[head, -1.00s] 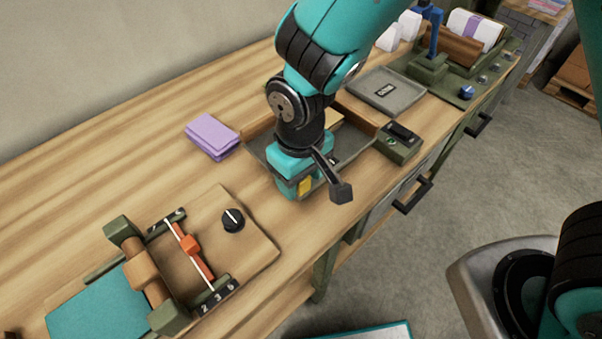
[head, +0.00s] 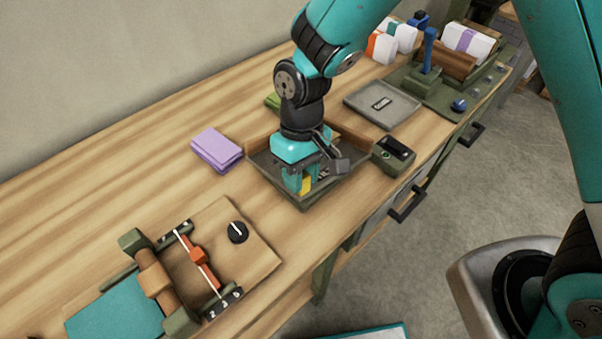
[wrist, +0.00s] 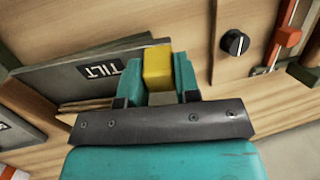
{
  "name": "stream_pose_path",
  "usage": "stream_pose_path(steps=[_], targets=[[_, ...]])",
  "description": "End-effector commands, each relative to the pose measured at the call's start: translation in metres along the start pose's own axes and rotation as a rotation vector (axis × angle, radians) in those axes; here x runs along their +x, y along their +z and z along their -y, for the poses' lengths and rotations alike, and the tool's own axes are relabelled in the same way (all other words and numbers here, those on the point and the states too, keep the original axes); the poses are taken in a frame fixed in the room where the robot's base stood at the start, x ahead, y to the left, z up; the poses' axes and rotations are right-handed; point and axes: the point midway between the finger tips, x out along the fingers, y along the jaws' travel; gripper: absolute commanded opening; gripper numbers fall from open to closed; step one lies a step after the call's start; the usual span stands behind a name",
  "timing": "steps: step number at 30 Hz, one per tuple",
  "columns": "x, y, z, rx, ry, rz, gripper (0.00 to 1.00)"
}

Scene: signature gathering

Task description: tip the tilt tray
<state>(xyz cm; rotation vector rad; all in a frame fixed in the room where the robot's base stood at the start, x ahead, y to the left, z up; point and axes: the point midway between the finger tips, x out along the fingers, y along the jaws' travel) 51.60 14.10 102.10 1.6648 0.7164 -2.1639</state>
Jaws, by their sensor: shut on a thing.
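The tilt tray (head: 268,178) is a dark grey shallow tray with wooden strips at its back edges, in the middle of the bench in the head view. In the wrist view its grey wall (wrist: 55,88) bears the label TILT. My gripper (head: 304,186) points down at the tray's near part. It is shut on a yellow block, seen between the teal fingers in the wrist view (wrist: 157,68). The block is close beside the TILT wall; how it joins the tray is hidden. My gripper and wrist cover much of the tray's inside.
Purple pads (head: 217,150) lie left of the tray. A board with a black knob (head: 238,232) and orange slider (head: 198,256) is at front left.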

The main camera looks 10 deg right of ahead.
Motion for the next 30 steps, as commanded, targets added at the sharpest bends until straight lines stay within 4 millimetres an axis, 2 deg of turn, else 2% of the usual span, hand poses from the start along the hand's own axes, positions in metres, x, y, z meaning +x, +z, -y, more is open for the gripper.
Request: stream_pose_path(steps=[3,4,7,16,20,23,30], targets=[[-0.003,-0.002,0.0,0.001,0.001,-0.007,0.0],[-0.003,-0.002,0.0,0.001,0.001,-0.008,0.32],[-0.003,-0.001,0.0,0.0,0.001,-0.008,0.55],[-0.003,-0.001,0.0,-0.001,0.002,-0.006,0.55],[-0.013,-0.002,0.0,-0.001,0.001,-0.009,0.55],[-0.032,-0.002,0.0,-0.001,0.002,-0.013,0.55],[-0.093,-0.002,0.0,-0.001,0.002,-0.014,0.55]])
